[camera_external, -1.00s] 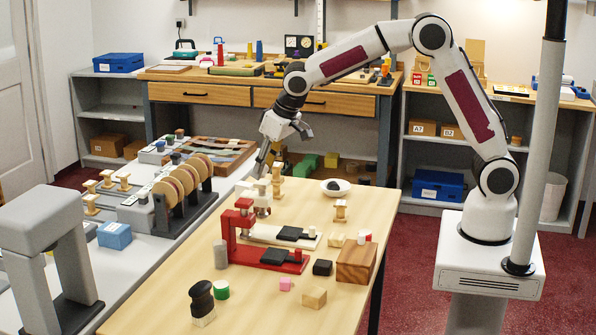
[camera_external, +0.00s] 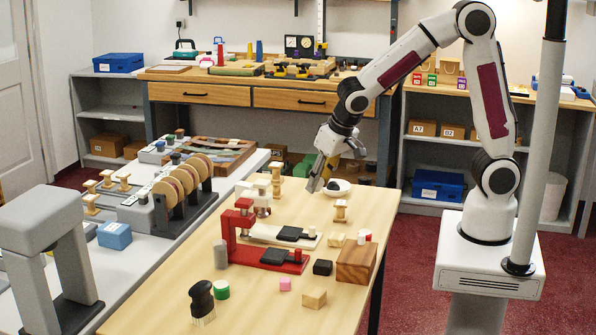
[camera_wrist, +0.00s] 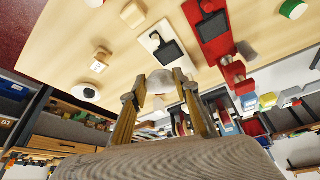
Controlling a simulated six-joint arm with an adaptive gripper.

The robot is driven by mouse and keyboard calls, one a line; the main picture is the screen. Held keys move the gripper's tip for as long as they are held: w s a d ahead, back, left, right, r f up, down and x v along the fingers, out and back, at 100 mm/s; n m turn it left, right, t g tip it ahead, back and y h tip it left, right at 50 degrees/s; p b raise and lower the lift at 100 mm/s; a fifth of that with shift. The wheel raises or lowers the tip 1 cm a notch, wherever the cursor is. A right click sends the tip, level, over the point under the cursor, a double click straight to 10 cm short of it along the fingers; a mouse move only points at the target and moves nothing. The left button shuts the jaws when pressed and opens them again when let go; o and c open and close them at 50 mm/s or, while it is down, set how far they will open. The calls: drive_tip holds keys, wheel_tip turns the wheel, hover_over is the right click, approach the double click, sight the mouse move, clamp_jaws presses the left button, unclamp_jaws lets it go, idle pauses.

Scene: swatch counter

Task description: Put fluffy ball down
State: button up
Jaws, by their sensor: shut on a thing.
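In the wrist view a pale, rounded thing (camera_wrist: 160,81), which looks like the fluffy ball, shows between the fingertips of my gripper (camera_wrist: 161,91). My gripper is shut on it. In the external view my gripper (camera_external: 318,186) points down over the far end of the wooden table, just left of the small white dish; the ball cannot be made out there.
The white dish (camera_external: 346,189) holds something dark. A wooden block (camera_external: 356,262) is at the table's right edge. Bare tabletop (camera_external: 290,208) lies between dish and presses.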

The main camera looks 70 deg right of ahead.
drive_tip(key=s+f+m+g+h, duration=0.1)
drive_tip(key=s+f+m+g, duration=0.1)
drive_tip(key=s+m, duration=0.4)
drive_tip(key=s+f+m+g+h, duration=0.1)
drive_tip(key=s+f+m+g, duration=0.1)
drive_tip(key=s+m, duration=0.5)
drive_tip(key=shift+s+f+m+h, duration=0.15)
drive_tip(key=shift+f+m+h, duration=0.25)
drive_tip(key=shift+f+m, duration=0.4)
drive_tip(key=shift+f, duration=0.2)
drive_tip(key=shift+f, duration=3)
drive_tip(key=shift+f, duration=0.1)
drive_tip(key=shift+f, duration=1.8)
drive_tip(key=shift+f, duration=0.1)
